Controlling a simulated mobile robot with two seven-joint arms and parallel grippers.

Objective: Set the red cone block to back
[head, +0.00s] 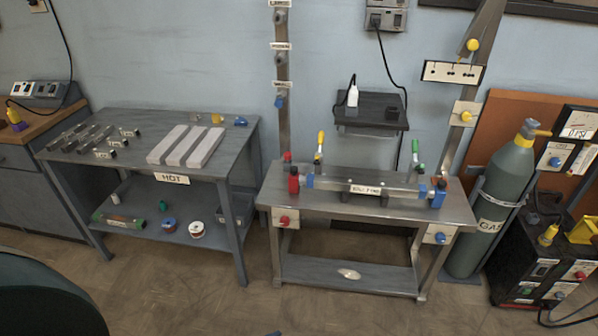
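A red block (293,181) stands upright at the left end of the fixture bench (330,215). It is small in this view, and I cannot make out a cone shape or a back/front marking on it. A small red-topped piece (287,157) shows just behind and above it. A blue block (439,194) stands at the right end of the same bench. A grey tube or bar fixture (390,180) with a white label (365,189) lies between the two ends. Neither of my grippers shows in the head view.
A red knob (284,220) and a blue knob (440,238) sit on plates on the bench front. Yellow (321,138) and green (415,146) handles rise behind the fixture. A gas cylinder (502,190) stands right; a HOT table (130,150) stands left. The floor in front is clear.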

